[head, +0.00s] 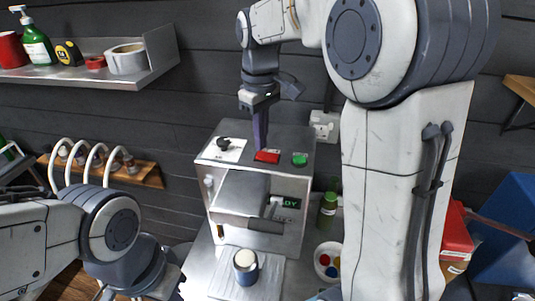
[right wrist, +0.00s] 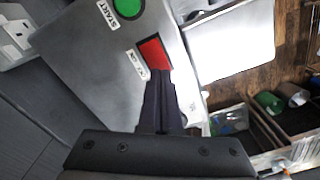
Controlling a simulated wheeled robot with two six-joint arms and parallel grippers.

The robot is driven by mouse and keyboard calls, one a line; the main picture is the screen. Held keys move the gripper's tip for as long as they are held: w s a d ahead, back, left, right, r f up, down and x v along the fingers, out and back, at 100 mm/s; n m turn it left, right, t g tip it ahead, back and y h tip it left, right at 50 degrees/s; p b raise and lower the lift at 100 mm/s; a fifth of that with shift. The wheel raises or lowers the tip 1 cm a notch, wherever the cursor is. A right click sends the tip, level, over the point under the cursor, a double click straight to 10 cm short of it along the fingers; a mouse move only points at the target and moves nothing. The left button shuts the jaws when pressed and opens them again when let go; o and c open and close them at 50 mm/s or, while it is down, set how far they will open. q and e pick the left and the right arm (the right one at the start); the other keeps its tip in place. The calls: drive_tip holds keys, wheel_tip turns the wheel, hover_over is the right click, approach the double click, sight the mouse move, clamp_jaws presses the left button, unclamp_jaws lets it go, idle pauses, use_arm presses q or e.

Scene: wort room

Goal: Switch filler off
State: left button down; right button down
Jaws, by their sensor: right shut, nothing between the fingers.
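The filler (head: 228,192) is a grey metal box machine on the bench. On its sloped top are a red switch (head: 267,156), a green button (head: 299,159) and a black knob (head: 223,143). The right wrist view shows the red switch (right wrist: 153,53) and the green button (right wrist: 128,8) labelled START; the label by the red switch is partly legible. My right gripper (head: 261,143) is shut and empty, pointing down with its fingertips (right wrist: 158,76) right at the red switch's edge. I cannot tell whether they touch it. My left arm shows at lower left, its gripper out of view.
A wall socket (head: 323,125) is behind. A shelf (head: 75,75) hangs at upper left.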

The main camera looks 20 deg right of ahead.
sight(262, 154)
drive_tip(key=shift+f+b, duration=0.6)
drive_tip(key=shift+f, duration=0.35)
idle(0.3)
wheel_tip(262, 154, up, 7)
drive_tip(key=p, duration=0.7)
drive_tip(key=shift+r, duration=0.15)
drive_tip(key=shift+s, duration=0.1)
idle(0.3)
